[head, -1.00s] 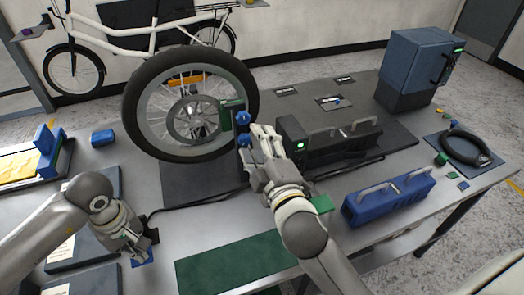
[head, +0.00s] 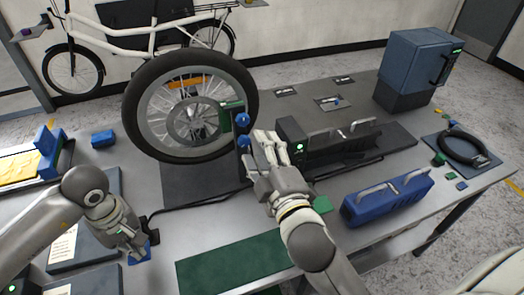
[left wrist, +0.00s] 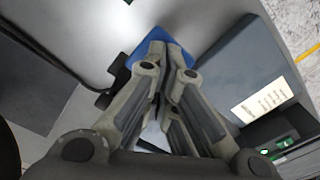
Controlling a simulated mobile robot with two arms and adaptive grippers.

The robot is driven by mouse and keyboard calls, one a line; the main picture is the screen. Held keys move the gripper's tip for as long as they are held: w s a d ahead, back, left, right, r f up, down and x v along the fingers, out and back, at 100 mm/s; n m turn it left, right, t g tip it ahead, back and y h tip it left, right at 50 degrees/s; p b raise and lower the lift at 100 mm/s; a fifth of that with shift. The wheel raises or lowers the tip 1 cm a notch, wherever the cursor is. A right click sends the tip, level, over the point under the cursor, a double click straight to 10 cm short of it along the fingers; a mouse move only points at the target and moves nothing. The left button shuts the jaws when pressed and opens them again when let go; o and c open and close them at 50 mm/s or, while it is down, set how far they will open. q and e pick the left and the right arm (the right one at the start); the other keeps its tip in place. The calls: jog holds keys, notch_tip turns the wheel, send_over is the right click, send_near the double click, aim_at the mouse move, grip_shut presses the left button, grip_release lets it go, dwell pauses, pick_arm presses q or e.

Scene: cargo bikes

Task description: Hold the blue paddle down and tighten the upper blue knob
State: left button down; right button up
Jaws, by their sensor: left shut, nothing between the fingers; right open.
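The upper blue knob (head: 242,119) and the lower blue knob (head: 244,141) sit on a dark upright bracket beside the wheel (head: 140,110). The blue paddle (head: 152,254) lies low at the table's front left. In the left wrist view the blue paddle (left wrist: 155,38) shows just past my fingertips. My left gripper (head: 140,250) is shut and empty, its tips at the paddle; I cannot tell whether they press on it. My right gripper (head: 265,137) is open, to the right of the knobs and apart from them, its fingers pointing up toward them.
A dark unit with a green light (head: 299,147) stands close right of my right gripper. A blue handled case (head: 388,199), a black ring (head: 462,147) and a blue cabinet (head: 420,62) are further right. A black cable (head: 190,203) runs along the table. A green mat (head: 235,262) lies clear in front.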

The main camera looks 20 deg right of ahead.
pick_arm(q)
jog(key=shift+r+p, duration=0.7)
jog(key=shift+r, duration=1.55)
notch_tip(320, 180, up, 12)
